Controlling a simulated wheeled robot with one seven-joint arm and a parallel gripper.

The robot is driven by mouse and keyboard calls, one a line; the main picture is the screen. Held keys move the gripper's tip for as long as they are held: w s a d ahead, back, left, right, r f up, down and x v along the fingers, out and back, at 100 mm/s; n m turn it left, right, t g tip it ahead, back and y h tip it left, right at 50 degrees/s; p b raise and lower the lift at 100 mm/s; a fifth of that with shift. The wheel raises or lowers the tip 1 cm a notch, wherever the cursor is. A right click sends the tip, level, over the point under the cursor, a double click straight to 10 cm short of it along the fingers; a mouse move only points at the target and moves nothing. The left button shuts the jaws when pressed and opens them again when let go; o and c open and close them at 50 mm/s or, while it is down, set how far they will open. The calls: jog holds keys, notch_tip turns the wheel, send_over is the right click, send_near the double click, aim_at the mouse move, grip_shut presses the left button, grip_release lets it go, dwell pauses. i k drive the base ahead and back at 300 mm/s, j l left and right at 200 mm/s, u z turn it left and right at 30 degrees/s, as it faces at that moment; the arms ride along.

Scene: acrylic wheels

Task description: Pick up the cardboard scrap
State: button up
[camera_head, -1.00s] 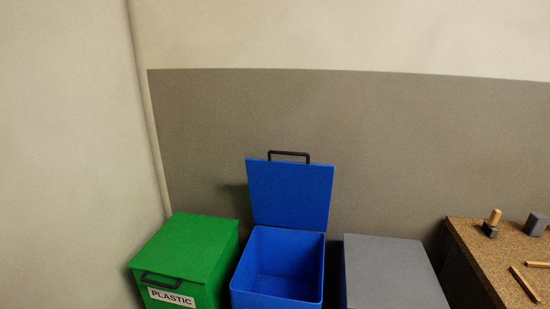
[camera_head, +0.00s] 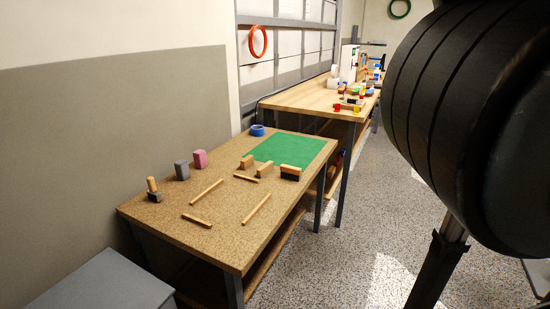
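I cannot make out a cardboard scrap in the current head view. Several small things lie on the speckled brown worktable (camera_head: 150,212), mostly wooden sticks and blocks, and none is clearly cardboard. A large dark ribbed part of my own arm fills the right side of the view. My gripper is not in view.
On the worktable are a green mat (camera_head: 290,149), a blue ring (camera_head: 257,130), a grey block (camera_head: 182,170) and a pink block (camera_head: 200,158). A lighter workbench (camera_head: 310,95) stands behind. A grey box (camera_head: 105,285) is at lower left. Speckled floor (camera_head: 385,215) is open at right.

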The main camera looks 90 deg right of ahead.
aim_at(249, 162)
jog(key=z, duration=1.8)
jog(key=i+u, duration=0.1)
jog(key=u, duration=0.35)
jog(key=i+l+u, duration=0.1)
jog(key=u, duration=0.35)
jog(key=l+u, duration=0.1)
jog(key=u, duration=0.35)
jog(key=i+l, duration=0.15)
jog(key=l, duration=0.25)
jog(key=i+l, duration=0.2)
jog(key=l, duration=0.15)
jog(key=i+l+u, duration=0.1)
jog(key=l, duration=0.3)
jog(key=k+l, duration=0.1)
jog(key=l, duration=0.5)
